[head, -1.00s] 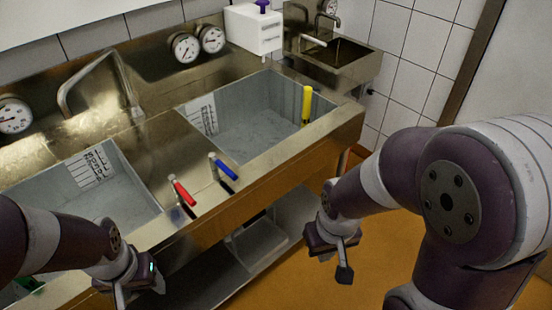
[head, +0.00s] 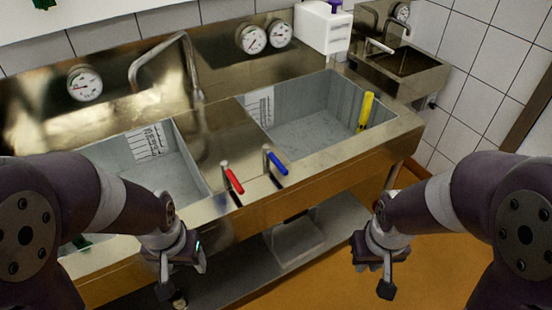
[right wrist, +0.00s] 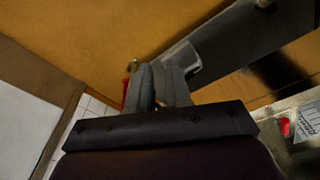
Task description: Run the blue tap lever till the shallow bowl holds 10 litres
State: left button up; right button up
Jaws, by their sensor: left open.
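The blue tap lever (head: 277,163) stands on the front ledge between two grey basins, right of a red lever (head: 233,181). The left basin (head: 165,176) and right basin (head: 310,125) each have a marked scale plate on an inner wall. I cannot tell which is the shallow bowl, or read a water level. A bent steel spout (head: 165,62) ends near the divider; no stream shows. My left gripper (head: 182,279) is open and empty, in front of the left basin and below the levers. My right gripper (head: 374,276) hangs before the counter, touching nothing; its jaw opening is unclear.
Dials are on the back panel, one at left (head: 84,83) and two in the middle (head: 265,36). A yellow handle (head: 365,110) stands in the right basin. A white container (head: 323,27) and small sink (head: 400,62) are behind. A lower shelf (head: 235,272) runs beneath the counter.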

jog(key=o, duration=0.3)
jog(key=shift+g, duration=0.3)
jog(key=f+b, duration=0.2)
jog(key=f, duration=0.1)
jog(key=f+b, duration=0.2)
jog(key=s+f+b, duration=0.1)
jog(key=f+b, duration=0.1)
jog(key=f, duration=0.1)
jog(key=shift+f, duration=0.35)
jog(key=shift+o, duration=0.2)
jog(key=n+t+y+b, duration=0.6)
jog(key=n+t+y, duration=0.25)
jog(key=t, duration=0.65)
send_near(280, 165)
jog(key=shift+m+y, duration=0.25)
jog(key=x, duration=0.5)
jog(key=f+x, duration=0.1)
jog(key=x, duration=0.2)
jog(key=shift+w, duration=0.45)
jog(key=shift+w+a, duration=0.4)
jog(key=shift+w, duration=0.15)
